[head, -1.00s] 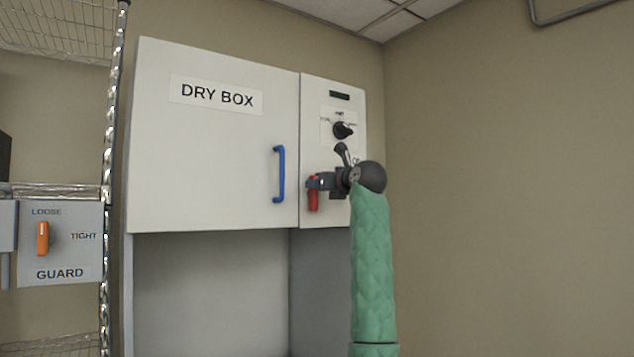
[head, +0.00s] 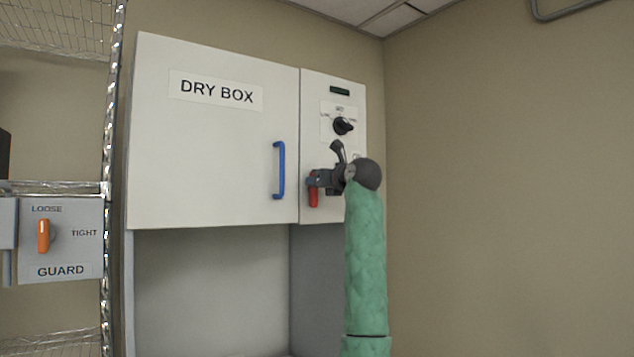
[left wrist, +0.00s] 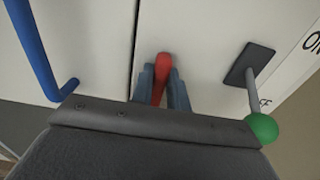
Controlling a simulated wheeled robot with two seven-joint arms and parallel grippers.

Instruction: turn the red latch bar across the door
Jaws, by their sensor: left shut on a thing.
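The red latch bar (head: 313,196) hangs close to upright on the dry box's right panel, just right of the door seam. The white dry box door (head: 205,140) is closed, with a blue handle (head: 279,170) near its right edge. My left gripper (head: 312,180) is at the latch bar. In the left wrist view its two fingers (left wrist: 164,92) are shut on the red bar (left wrist: 163,68), one on each side. The bar's upper part in the head view is hidden by the gripper. My right gripper is not in view.
A black knob (head: 343,126) sits above the latch on the panel. A lever with a green ball (left wrist: 262,128) stands right of my fingers in the left wrist view. A wire shelf and a GUARD panel (head: 60,255) with an orange handle are at the left.

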